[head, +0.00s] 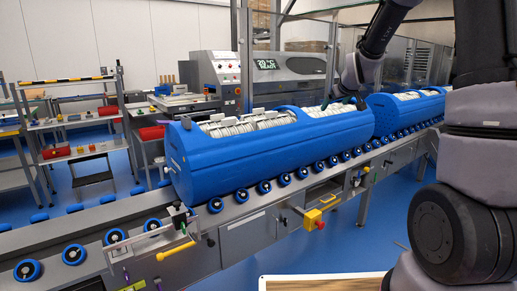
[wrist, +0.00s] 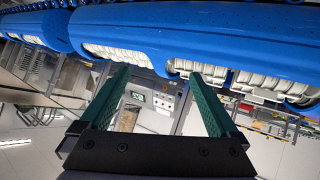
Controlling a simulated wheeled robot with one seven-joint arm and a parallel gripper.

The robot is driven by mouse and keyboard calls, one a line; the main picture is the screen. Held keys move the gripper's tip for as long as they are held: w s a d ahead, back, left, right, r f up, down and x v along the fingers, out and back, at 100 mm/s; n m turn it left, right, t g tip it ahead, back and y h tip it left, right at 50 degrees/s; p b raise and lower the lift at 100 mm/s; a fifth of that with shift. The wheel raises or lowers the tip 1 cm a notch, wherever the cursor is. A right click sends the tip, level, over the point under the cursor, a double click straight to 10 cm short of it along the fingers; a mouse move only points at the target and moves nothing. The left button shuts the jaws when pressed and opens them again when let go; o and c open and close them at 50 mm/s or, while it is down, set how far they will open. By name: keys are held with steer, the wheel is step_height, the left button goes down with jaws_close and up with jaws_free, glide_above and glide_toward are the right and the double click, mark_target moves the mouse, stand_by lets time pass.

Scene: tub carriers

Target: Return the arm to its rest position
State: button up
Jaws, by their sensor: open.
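My gripper (wrist: 158,75) shows in the wrist view with two green fingers spread wide and nothing between them. In the head view, my arm comes down from the upper right, and my gripper (head: 342,101) is over the far end of the near blue tub carrier (head: 260,150), partly hard to make out. I cannot tell whether it touches the carrier. The carrier holds white ribbed parts and sits on the roller conveyor. A second blue carrier (head: 405,113) stands behind it to the right. Both carriers also show in the tilted wrist view.
The roller conveyor (head: 85,233) runs from lower left to upper right, its left end bare. A yellow box with a red button (head: 313,219) is on its front side. A grey machine with a display (head: 290,78) stands behind. A wooden-topped surface (head: 320,283) is at the bottom.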

steer(key=s+r+m+g, duration=0.15)
steer(key=s+r, duration=0.25)
steer(key=s, duration=0.4)
steer(key=s+r+m, duration=0.2)
steer(key=s+r, duration=0.2)
steer(key=s, duration=0.5)
steer(key=s+a+m+g+y, duration=0.1)
steer(key=s+m, duration=0.1)
steer(key=s, duration=0.8)
steer(key=s+a+m+g+y, duration=0.1)
steer(key=s+a+m, duration=0.1)
steer(key=s, duration=0.8)
steer(key=shift+s+a, duration=0.15)
steer(key=shift+s, duration=0.25)
